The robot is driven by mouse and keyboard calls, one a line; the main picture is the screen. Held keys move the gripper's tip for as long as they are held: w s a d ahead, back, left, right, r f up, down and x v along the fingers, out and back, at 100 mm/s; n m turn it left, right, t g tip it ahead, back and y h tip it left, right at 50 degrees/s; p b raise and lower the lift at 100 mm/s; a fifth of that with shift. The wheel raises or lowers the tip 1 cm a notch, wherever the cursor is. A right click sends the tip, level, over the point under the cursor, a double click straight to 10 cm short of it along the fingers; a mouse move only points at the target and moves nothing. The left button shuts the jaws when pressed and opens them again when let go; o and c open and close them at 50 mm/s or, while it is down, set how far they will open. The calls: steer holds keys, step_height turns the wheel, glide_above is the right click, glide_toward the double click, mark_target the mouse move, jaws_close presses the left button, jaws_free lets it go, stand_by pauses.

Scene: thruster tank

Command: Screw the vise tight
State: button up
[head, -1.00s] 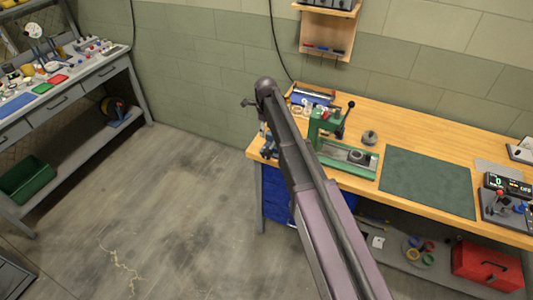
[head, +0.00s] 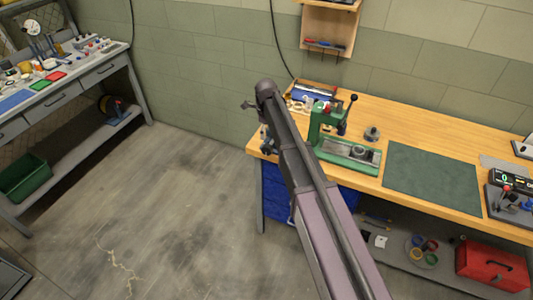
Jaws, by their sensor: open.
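A small dark blue-grey clamp-like shape, which looks like the vise (head: 266,141), sits at the left end of the wooden workbench (head: 420,118). My arm covers part of it, and its jaws and handle are too small to make out. My gripper (head: 248,105) shows at the far end of my raised arm, left of the bench's back corner. It is open, with nothing visible between its fingers. It appears above and left of the vise in the picture, apart from it.
A green press (head: 347,153) stands on the bench just right of my arm. A dark green mat (head: 433,179) lies farther right. A red toolbox (head: 491,265) sits on the lower shelf. A grey bench (head: 82,92) stands at left. The floor between is clear.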

mark_target(266, 145)
steer(key=shift+f+b, duration=4.6)
steer(key=shift+f, duration=0.35)
steer(key=shift+s, duration=0.1)
steer(key=c, duration=1)
